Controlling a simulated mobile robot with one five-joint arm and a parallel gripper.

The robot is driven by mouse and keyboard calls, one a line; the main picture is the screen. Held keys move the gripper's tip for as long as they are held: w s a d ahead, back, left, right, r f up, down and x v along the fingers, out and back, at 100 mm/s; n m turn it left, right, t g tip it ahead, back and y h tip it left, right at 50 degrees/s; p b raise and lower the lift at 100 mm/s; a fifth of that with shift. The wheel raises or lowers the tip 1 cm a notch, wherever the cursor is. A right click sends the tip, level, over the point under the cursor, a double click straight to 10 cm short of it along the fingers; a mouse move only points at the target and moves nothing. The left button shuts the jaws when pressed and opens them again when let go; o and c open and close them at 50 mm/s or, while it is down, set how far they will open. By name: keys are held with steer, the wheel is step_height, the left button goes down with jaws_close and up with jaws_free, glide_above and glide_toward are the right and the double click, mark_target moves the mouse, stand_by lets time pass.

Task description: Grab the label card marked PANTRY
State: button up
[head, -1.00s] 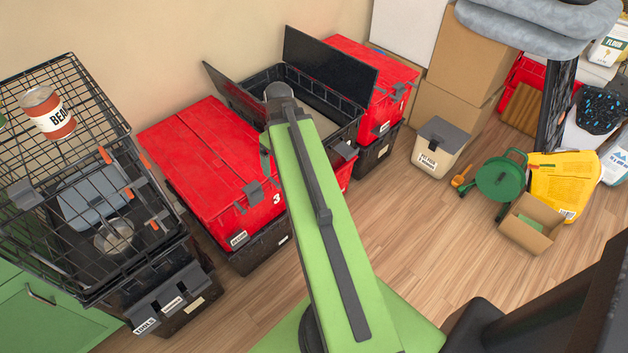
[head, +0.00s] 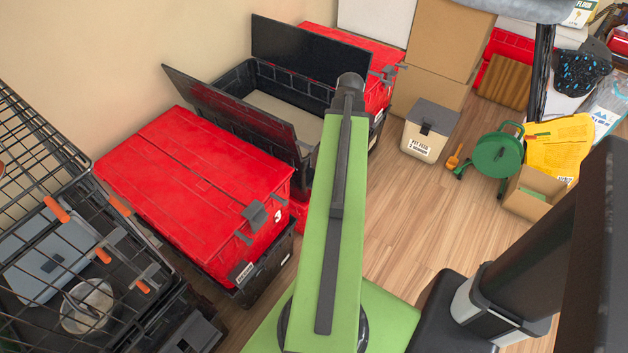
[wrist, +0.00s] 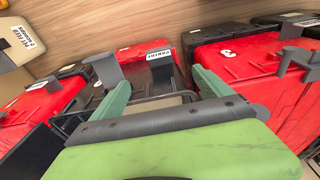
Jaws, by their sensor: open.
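In the head view my arm covers the area in front of the open black tote (head: 215,108), and neither the card nor my fingers can be made out there.
A red-lidded tote (head: 190,190) stands left of my arm, beside a wire crate (head: 35,150). Another red tote (head: 345,50) stands behind. A pet food bin (head: 428,130), a green reel (head: 495,155) and an open cardboard box (head: 530,195) stand right.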

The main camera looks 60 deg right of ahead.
steer(key=w+f+b, duration=0.1)
steer(key=f+b, duration=0.4)
steer(key=w+f+b, duration=0.1)
steer(key=f+b, duration=1.1)
steer(key=shift+w+d+f, duration=0.25)
steer(key=shift+w+d, duration=0.05)
steer(key=shift+w, duration=0.1)
steer(key=shift+r, duration=0.15)
steer(key=c, duration=1.4)
steer(key=shift+r, duration=0.1)
